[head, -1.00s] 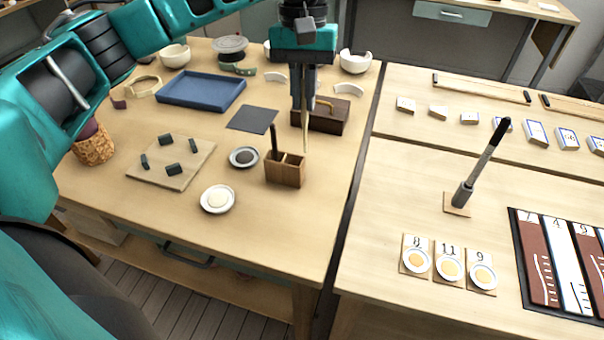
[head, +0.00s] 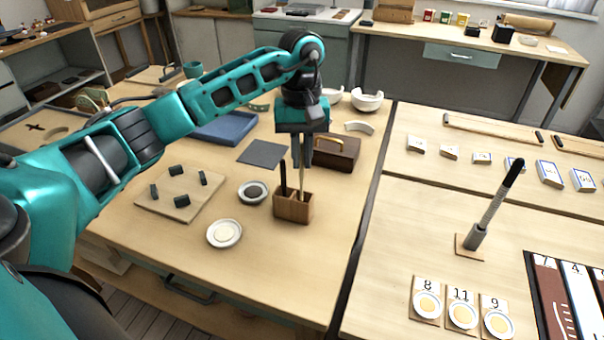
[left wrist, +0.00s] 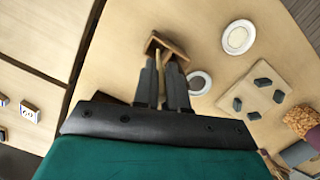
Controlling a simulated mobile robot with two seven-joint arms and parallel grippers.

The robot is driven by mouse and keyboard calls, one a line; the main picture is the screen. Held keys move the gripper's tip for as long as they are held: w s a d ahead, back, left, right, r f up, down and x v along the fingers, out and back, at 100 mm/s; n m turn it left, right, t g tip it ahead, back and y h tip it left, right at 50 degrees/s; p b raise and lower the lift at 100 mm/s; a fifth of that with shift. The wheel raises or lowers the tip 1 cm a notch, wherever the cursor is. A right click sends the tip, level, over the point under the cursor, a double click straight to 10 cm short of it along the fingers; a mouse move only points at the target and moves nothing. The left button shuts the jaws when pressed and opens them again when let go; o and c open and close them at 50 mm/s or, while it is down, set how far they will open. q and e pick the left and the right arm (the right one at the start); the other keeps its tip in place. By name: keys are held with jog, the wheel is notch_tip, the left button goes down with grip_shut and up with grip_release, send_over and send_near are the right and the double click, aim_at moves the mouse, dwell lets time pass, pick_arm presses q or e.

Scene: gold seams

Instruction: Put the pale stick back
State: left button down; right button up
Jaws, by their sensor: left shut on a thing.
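My left gripper (head: 301,163) is shut on the pale stick (head: 302,178), which hangs upright below the fingertips. In the head view its lower end meets the right compartment of the small wooden two-slot holder (head: 293,211); how deep it reaches inside I cannot tell. A dark stick (head: 283,178) stands in the left compartment. In the left wrist view the gripper (left wrist: 163,72) points at the holder (left wrist: 168,43), with the pale stick (left wrist: 160,75) between the fingers. My right gripper is not in view.
A white dish (head: 224,234) and a dish with dark contents (head: 252,192) lie left of the holder. A dark wooden box with a brass handle (head: 336,153) stands close behind it. A board with dark blocks (head: 180,195) is farther left. The table in front is clear.

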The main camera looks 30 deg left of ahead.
aim_at(302, 181)
pick_arm(q)
jog(key=shift+f, duration=2.6)
jog(key=c, duration=1.5)
grip_release()
jog(key=shift+o, duration=0.2)
jog(key=r, duration=0.4)
jog(key=w+r, duration=0.1)
jog(key=r, duration=0.3)
jog(key=a+r, duration=0.1)
jog(key=r, duration=0.3)
jog(key=shift+w+r, duration=0.15)
